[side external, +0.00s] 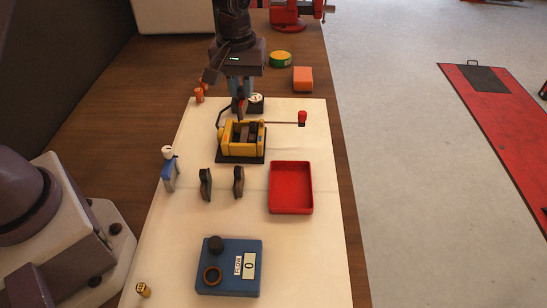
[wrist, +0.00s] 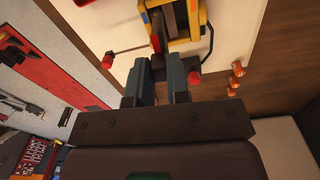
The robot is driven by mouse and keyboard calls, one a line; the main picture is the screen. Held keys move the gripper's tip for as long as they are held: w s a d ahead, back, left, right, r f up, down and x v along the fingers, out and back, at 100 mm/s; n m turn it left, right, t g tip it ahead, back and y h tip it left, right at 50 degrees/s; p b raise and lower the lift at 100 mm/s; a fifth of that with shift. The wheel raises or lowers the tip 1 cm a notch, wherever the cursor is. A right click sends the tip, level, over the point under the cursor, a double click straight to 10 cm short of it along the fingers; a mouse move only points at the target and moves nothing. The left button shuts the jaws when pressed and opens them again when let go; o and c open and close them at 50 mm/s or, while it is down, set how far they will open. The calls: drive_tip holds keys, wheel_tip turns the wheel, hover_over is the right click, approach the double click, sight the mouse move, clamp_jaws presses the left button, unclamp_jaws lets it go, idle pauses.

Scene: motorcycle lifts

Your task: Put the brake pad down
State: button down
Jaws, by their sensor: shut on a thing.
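My gripper (side external: 241,90) is at the top centre of the side view, behind the yellow fixture (side external: 229,140). In the wrist view my gripper (wrist: 158,70) has its two blue-grey fingers closed on a small dark piece (wrist: 158,62), which looks like a brake pad. Most of it is hidden between the fingers. The yellow fixture (wrist: 203,17) lies just beyond the fingertips, with dark plates inside it. Two more dark pads, a left one (side external: 205,184) and a right one (side external: 238,182), stand upright and apart on the white mat (side external: 315,245).
An empty red tray (side external: 291,188) lies right of the pads. A lever with a red knob (side external: 302,118) sticks out right of the fixture. The front right of the mat is clear.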

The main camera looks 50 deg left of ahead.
drive_tip(key=s+d+r+m, duration=0.1)
drive_tip(key=s+d+r, duration=0.1)
drive_tip(key=s+d, duration=0.65)
drive_tip(key=n, duration=0.2)
hover_over(290, 189)
wheel_tip(290, 189, down, 11)
drive_tip(key=shift+w+f, duration=0.1)
drive_tip(key=shift+f, duration=1.35)
drive_tip(key=shift+f, duration=0.2)
drive_tip(key=c, duration=1.1)
unclamp_jaws()
